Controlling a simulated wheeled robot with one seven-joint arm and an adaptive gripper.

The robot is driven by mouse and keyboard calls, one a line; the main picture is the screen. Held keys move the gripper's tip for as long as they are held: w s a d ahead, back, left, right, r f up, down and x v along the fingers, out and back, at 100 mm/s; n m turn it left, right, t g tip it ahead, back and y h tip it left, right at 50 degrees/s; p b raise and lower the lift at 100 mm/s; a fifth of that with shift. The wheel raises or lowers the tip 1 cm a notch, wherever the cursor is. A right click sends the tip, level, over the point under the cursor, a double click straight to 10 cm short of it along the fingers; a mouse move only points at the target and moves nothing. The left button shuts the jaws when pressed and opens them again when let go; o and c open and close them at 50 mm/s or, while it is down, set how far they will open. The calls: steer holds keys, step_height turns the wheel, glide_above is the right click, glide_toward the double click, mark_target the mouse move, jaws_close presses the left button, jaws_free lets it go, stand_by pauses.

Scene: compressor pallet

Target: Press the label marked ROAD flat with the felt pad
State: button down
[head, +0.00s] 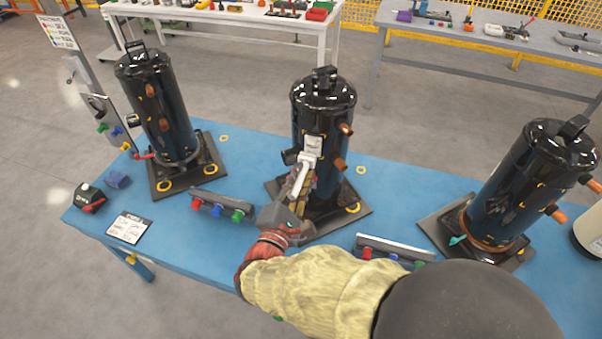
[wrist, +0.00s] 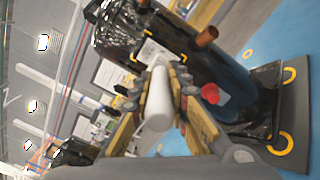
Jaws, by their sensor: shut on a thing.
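A white label (head: 313,144) sits on the front of the middle black compressor (head: 324,105); its print is too small to read. In the wrist view a pale label (wrist: 152,52) shows on the dark cylinder beyond the fingers. My gripper (head: 300,178) is in front of this compressor, just below the label. Its fingers (wrist: 163,82) are shut on a white, rounded felt pad (wrist: 159,100). The pad (head: 305,161) points up toward the label in the head view. I cannot tell whether it touches the label.
Two more black compressors stand on the blue table, left (head: 155,100) and right (head: 530,185), with copper stubs sticking out. Trays with coloured knobs (head: 222,208) lie between them. A printed card (head: 130,228) and a red-black device (head: 89,198) lie at the left end.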

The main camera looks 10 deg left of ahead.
steer(key=shift+w+f, duration=0.1)
steer(key=shift+w+d+f+b, duration=0.15)
steer(key=shift+w+f+b, duration=0.75)
steer(key=shift+w+b, duration=0.35)
steer(key=shift+w, duration=0.4)
stand_by(0.5)
steer(key=shift+s, duration=0.1)
stand_by(0.3)
steer(key=shift+s+b, duration=0.3)
steer(key=shift+s, duration=1.35)
